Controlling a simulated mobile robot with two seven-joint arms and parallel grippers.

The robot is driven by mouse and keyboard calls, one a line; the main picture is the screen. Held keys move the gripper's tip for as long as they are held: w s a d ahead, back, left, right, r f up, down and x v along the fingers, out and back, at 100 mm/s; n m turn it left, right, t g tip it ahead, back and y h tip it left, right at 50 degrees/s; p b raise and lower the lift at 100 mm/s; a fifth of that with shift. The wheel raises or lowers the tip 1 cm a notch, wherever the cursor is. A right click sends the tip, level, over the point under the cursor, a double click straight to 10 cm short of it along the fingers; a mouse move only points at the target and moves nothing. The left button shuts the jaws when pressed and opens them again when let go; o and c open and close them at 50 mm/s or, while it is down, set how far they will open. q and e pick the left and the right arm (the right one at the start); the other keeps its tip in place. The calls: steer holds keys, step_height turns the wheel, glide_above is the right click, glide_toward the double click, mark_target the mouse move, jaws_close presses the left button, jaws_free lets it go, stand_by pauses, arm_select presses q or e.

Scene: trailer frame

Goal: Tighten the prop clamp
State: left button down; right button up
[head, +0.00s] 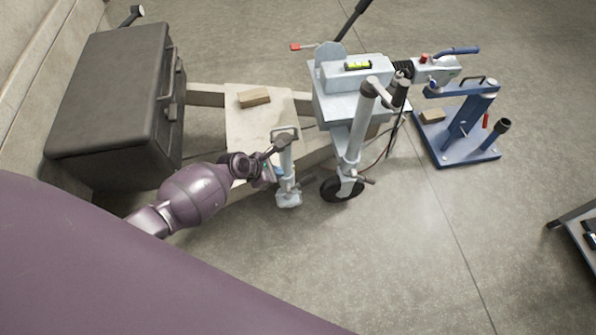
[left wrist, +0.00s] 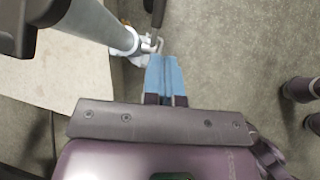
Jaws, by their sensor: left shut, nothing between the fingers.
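The prop is a grey upright tube (head: 287,160) with a handle on top and a foot plate on the floor, beside the plywood board. Its tube also shows in the left wrist view (left wrist: 92,20), with a small metal bracket or handle (left wrist: 150,44) near its far end. I cannot tell for sure which part is the clamp. My left gripper (head: 272,173) is just left of the prop's tube. In the left wrist view its blue fingers (left wrist: 165,62) are together and empty, close to the bracket; contact is unclear. My right gripper is not in view.
A jockey wheel post (head: 355,135) stands right of the prop. A black toolbox (head: 110,100) is at left. A wood block (head: 254,97) lies on the plywood board (head: 245,125). A blue stand (head: 465,125) is at right. The floor in front is clear.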

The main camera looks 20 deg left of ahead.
mark_target(308, 178)
arm_select(q)
steer(key=b+x, duration=0.2)
steer(key=x, duration=0.2)
steer(key=b+x, duration=0.2)
steer(key=x, duration=0.2)
steer(key=b+x, duration=0.2)
steer(key=x, duration=0.2)
steer(key=shift+s+d+f, duration=0.1)
steer(key=shift+f, duration=0.45)
steer(key=shift+w+d+f+b, duration=0.25)
steer(key=shift+w+b, duration=0.15)
steer(key=shift+w+d, duration=0.1)
steer(key=shift+w, duration=0.05)
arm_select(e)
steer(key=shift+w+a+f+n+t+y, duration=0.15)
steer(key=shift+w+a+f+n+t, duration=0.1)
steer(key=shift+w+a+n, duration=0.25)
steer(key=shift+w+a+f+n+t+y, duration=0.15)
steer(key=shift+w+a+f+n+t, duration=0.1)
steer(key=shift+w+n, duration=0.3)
arm_select(q)
steer(key=shift+w+r, duration=0.1)
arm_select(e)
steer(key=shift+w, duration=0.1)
